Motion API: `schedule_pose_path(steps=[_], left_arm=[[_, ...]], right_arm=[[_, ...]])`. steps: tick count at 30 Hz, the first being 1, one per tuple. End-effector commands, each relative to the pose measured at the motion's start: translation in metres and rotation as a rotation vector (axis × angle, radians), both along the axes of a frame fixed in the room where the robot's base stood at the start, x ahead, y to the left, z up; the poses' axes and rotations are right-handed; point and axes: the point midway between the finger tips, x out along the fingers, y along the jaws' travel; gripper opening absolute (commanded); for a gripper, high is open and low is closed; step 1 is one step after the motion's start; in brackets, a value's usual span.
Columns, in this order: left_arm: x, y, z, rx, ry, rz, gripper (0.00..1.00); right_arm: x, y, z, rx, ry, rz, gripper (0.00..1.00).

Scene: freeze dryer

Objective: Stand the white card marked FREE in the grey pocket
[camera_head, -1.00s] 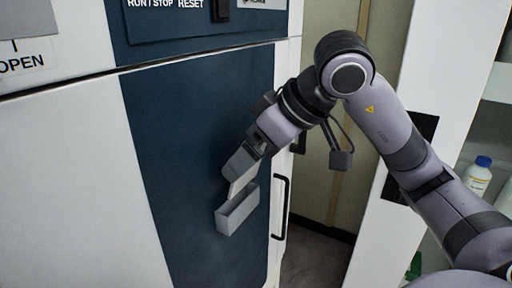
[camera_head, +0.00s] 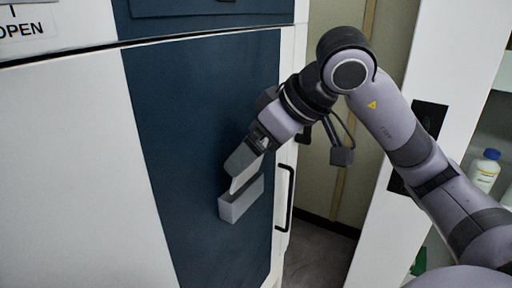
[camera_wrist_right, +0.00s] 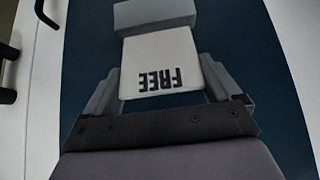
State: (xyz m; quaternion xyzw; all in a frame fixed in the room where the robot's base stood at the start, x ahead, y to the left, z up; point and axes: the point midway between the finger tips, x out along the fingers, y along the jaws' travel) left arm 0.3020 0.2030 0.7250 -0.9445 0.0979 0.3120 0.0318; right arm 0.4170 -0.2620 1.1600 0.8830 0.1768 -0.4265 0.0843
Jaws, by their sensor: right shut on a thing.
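The white card (camera_wrist_right: 160,60) marked FREE is held between the fingers of my right gripper (camera_head: 243,160). Its lettering shows upside down in the right wrist view. In the head view only a pale strip of the card (camera_head: 241,181) shows below the grey fingers. The grey pocket (camera_head: 240,203) is an open-topped box on the dark blue panel, right under the card. In the right wrist view the pocket (camera_wrist_right: 154,14) lies at the card's far end. The card's lower edge is at the pocket's mouth; I cannot tell how far inside it is. My left gripper is out of view.
The dark blue panel (camera_head: 180,130) sits on a white cabinet front (camera_head: 75,170). A black handle (camera_head: 285,198) stands just right of the pocket. A white bottle with a blue cap (camera_head: 485,172) is on a shelf at the right.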

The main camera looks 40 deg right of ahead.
Motion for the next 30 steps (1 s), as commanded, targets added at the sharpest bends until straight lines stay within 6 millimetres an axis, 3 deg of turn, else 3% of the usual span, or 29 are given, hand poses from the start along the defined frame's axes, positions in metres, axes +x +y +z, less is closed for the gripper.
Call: schedule_pose_path(steps=[13, 30], left_arm=[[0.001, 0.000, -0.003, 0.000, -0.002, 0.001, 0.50], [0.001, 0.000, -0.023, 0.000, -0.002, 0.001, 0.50]], right_arm=[[0.000, 0.000, -0.002, 0.001, 0.000, -0.001, 0.47], [0.006, 0.002, -0.024, 0.000, -0.001, -0.001, 0.47]])
